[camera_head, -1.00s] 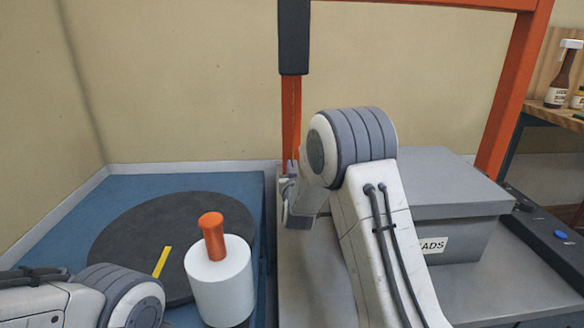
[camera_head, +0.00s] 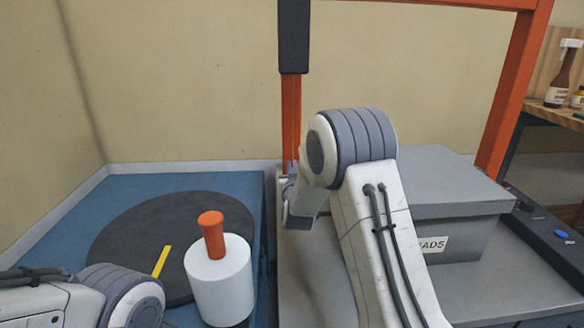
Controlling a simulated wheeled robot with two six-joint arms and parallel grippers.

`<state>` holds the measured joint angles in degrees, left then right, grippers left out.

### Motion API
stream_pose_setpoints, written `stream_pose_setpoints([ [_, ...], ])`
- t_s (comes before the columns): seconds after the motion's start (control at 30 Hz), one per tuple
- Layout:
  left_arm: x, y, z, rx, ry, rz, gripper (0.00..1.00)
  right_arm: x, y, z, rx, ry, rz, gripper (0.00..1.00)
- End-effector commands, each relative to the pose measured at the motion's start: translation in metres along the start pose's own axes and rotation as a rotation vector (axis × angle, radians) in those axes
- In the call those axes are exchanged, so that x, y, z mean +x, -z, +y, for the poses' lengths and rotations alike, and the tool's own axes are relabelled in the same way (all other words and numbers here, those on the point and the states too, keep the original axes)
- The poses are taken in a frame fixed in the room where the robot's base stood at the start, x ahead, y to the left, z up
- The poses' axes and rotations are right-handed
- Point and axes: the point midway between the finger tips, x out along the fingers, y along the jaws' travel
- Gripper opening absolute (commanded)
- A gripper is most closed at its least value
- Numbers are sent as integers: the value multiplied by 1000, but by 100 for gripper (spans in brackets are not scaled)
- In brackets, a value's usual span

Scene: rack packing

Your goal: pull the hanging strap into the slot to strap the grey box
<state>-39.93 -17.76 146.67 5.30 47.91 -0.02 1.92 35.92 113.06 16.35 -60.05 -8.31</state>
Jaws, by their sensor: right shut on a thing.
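The grey box (camera_head: 455,180) with a lid and a partly covered label stands on the grey bench, behind my right arm. An orange arch (camera_head: 508,90) rises around it, with a dark block on its left post. My right gripper (camera_head: 288,190) is low beside the left post, largely hidden by my own wrist. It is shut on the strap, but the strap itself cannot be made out. The slot is not visible either. My left arm enters at the lower left; its gripper is out of view.
Left of the bench, a dark round turntable (camera_head: 125,235) sits on a blue base (camera_head: 150,180). A white roll with an orange handle (camera_head: 218,280) stands at its front edge. A dark panel with a blue button (camera_head: 561,234) runs right of the box. Bottles stand on a shelf far right.

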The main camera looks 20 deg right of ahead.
Motion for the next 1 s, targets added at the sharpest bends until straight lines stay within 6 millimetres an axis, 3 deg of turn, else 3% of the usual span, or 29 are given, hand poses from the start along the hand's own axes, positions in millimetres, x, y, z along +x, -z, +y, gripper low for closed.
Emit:
stream_pose_setpoints([
  [0.23,31,-2,-2,0,0,0,36,0,-41,0,-1,1,-1,0],
  [0.57,31,-2,-2,0,0,0,36,0,-43,0,-1,1,-1,0],
  [0.67,31,-2,-2,0,0,0,36,0,-43,0,-1,1,-1,36],
  [1.0,30,-2,-2,0,0,0,36,-1,-43,0,-1,0,-1,36],
])
